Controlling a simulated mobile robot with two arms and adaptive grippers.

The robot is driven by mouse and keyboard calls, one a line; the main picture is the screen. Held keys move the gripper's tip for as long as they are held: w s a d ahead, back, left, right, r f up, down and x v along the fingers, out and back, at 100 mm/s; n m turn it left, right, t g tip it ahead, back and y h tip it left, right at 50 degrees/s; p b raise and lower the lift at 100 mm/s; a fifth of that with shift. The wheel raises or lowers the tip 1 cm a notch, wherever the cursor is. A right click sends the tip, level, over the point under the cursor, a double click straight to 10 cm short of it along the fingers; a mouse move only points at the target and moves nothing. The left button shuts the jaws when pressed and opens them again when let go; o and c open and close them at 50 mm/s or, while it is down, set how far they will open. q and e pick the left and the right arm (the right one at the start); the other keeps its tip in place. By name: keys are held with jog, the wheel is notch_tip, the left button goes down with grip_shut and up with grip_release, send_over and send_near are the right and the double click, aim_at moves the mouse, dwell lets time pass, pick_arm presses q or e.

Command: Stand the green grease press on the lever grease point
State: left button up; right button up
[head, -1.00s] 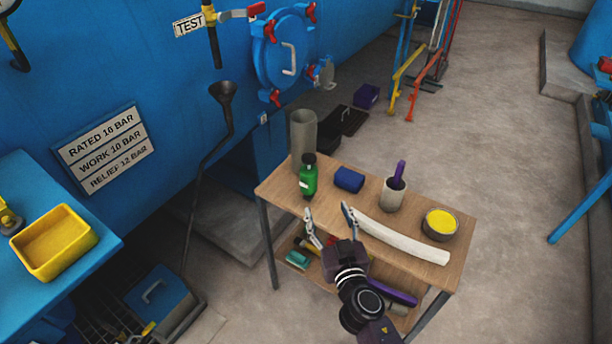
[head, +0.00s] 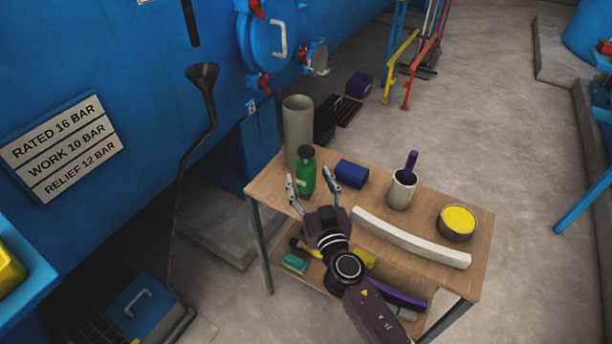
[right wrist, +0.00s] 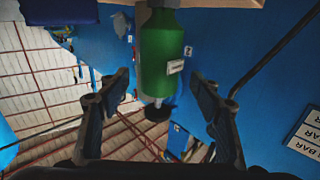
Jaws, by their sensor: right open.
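The green grease press (head: 306,176), a green bottle shape with a dark cap, stands upright at the back left of the wooden table. My right gripper (head: 311,180) is open just in front of it, with one finger toward each side. In the right wrist view the green press (right wrist: 162,58) appears upside down, ahead of and between the spread fingers of the right gripper (right wrist: 160,82), with no clear contact. I cannot make out the lever grease point. My left gripper is not in view.
On the wooden table (head: 268,187) are a grey cylinder (head: 298,125) behind the press, a blue block (head: 351,173), a cup with a purple tool (head: 402,190), a bowl of yellow stuff (head: 457,222) and a white curved strip (head: 410,238). A blue wall with a round hatch (head: 270,35) stands behind.

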jog(key=shift+x, duration=1.8)
jog(key=shift+r, duration=0.1)
jog(key=shift+c, duration=0.6)
grip_shut()
jog(key=shift+r, duration=0.1)
